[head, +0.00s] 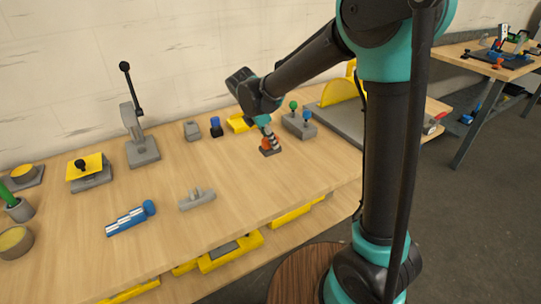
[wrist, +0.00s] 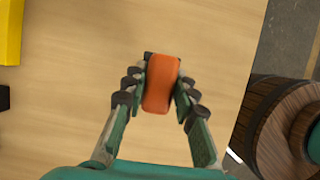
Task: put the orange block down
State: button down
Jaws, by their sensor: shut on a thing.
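The orange block (wrist: 160,84) stands out in the wrist view, between the two fingers of my gripper (wrist: 158,90), which is shut on it. In the head view my gripper (head: 266,130) points down over the workbench, and a little of the orange block (head: 265,143) shows between the dark fingers. A dark piece at the far end of the block shows only partly. I cannot tell whether the block touches the bench top (head: 235,172) or hangs just above it.
A grey stand with green and blue knobs (head: 299,124) is close to the right of my gripper. A yellow piece (head: 240,123) and a blue-topped piece (head: 216,127) are behind and left. A grey bracket (head: 197,199) lies front left. Bare wood surrounds the gripper's front.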

jog(key=shift+f, duration=3.35)
jog(key=c, duration=1.2)
grip_release()
jog(key=shift+f, duration=0.1)
